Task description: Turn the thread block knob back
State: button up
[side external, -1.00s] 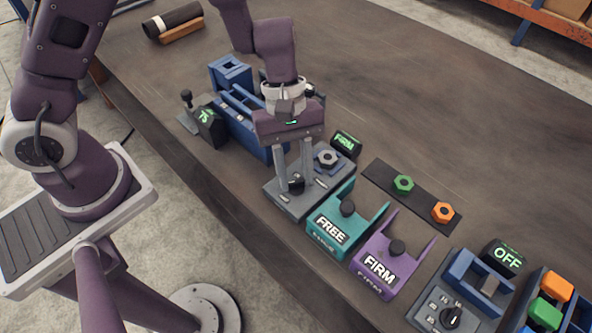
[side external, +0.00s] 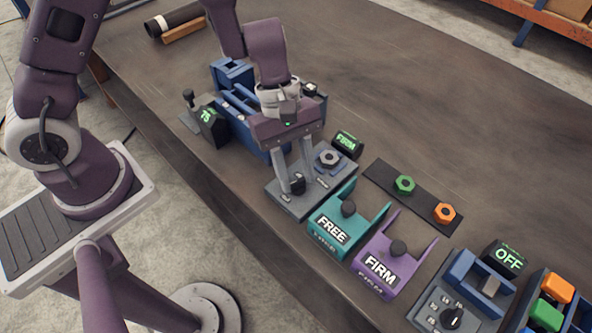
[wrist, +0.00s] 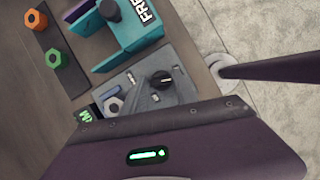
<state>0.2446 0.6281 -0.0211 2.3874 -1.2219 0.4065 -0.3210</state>
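The thread block is a grey plate (side external: 285,203) with a black knob (side external: 297,184) near its front edge and a grey hex nut (side external: 329,159) at its back. A dark display (side external: 346,143) beside it reads FIRM in green. My gripper (side external: 295,181) points down over the plate, its two fingers apart, with the knob between or just beside them. I cannot tell whether a finger touches it. In the wrist view the knob (wrist: 161,79) shows a pale pointer line, and the nut (wrist: 114,105) sits left of it. The fingers are hard to make out there.
A teal FREE holder (side external: 333,231) and a purple FIRM holder (side external: 380,268) stand close to the right. Green (side external: 404,185) and orange (side external: 444,213) nuts lie on a dark strip. A blue fixture (side external: 245,115) stands close on the left.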

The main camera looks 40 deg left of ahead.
jog(key=shift+o, duration=1.3)
jog(key=v, duration=0.7)
